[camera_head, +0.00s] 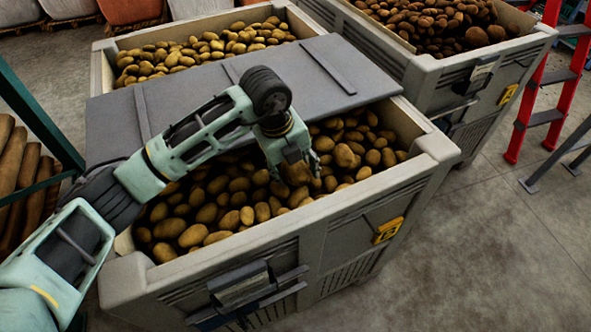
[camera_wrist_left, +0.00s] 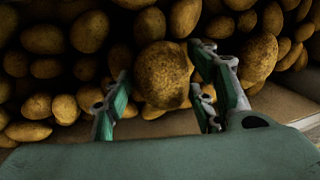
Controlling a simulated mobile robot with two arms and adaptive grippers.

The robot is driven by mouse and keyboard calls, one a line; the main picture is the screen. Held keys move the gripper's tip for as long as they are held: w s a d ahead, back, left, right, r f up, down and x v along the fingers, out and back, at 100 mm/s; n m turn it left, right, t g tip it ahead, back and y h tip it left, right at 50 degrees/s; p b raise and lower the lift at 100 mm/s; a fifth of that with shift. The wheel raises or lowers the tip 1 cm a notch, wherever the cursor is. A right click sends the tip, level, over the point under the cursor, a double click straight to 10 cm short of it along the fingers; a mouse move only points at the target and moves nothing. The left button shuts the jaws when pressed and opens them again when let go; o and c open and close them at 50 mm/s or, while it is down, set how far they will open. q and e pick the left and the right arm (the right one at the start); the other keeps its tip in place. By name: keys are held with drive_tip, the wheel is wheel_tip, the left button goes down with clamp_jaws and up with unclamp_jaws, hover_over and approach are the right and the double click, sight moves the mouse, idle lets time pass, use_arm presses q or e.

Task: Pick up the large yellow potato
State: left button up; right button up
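A large, rounded yellow-brown potato (camera_wrist_left: 162,74) lies in the middle of the left wrist view, between the fingers of my left gripper (camera_wrist_left: 165,100). The right-hand fingers are close to its side or touching it; a gap shows at the left-hand finger. The fingers are spread, and the potato looks still among the others. In the head view my left gripper (camera_head: 297,163) points down into the front crate's potatoes, near its right half. The fingers partly hide the potato there. My right gripper is in neither view.
The potatoes lie in a grey crate (camera_head: 330,222) with a grey board (camera_head: 205,92) across its middle. The crate's wall is close to the gripper. Another full crate (camera_head: 470,78) stands behind right, with a red ladder (camera_head: 532,90) beside it.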

use_arm(q)
drive_tip(key=c, duration=0.8)
drive_tip(key=shift+r, duration=0.1)
drive_tip(key=shift+c, duration=0.2)
